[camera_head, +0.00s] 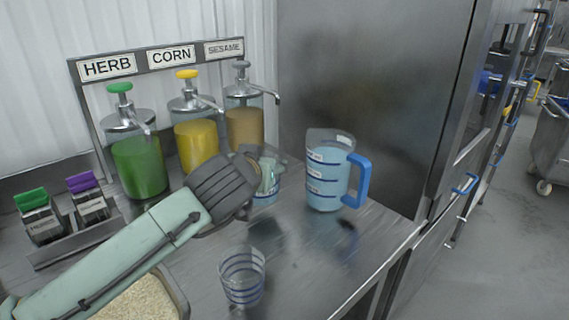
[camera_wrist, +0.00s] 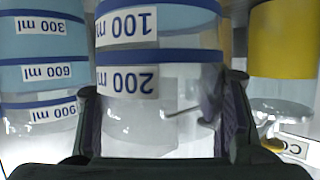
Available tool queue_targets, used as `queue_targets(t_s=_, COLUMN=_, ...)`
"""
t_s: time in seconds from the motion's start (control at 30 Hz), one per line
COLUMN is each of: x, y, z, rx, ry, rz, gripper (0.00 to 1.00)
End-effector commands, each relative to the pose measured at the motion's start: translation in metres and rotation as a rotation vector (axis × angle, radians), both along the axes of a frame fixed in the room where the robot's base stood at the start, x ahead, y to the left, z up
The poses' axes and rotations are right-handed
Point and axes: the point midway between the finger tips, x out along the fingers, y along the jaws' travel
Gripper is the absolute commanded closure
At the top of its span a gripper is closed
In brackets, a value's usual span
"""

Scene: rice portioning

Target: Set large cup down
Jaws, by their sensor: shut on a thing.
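The large cup (camera_head: 266,199) is a clear measuring cup with blue bands and pale blue liquid low inside. In the head view it stands upright near the back of the counter, partly hidden by my gripper (camera_head: 267,172). In the wrist view, which is upside down, the cup (camera_wrist: 155,50) shows 100 ml and 200 ml labels. My gripper (camera_wrist: 162,118) is shut on it, with one dark finger on each side near its upper part. I cannot tell whether the cup's base touches the counter.
A blue-handled pitcher (camera_head: 327,178) stands close right of the cup. Green (camera_head: 138,168), yellow (camera_head: 197,143) and tan (camera_head: 244,126) pump dispensers stand behind. An empty clear cup (camera_head: 242,278) stands in front, beside a grain tray (camera_head: 178,290). The counter (camera_head: 315,245) is clear at front right.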

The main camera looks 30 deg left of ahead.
Motion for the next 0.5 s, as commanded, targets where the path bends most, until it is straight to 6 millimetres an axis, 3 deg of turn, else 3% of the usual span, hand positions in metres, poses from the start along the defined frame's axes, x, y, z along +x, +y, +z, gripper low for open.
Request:
queue_targets(t_s=0.17, x=0.007, y=0.002, z=0.0, rx=-0.001, ry=0.001, rz=0.001, gripper=0.73)
queue_targets(t_s=0.5, x=0.083, y=0.028, z=0.003, rx=0.003, ry=0.002, rz=0.001, gripper=0.73)
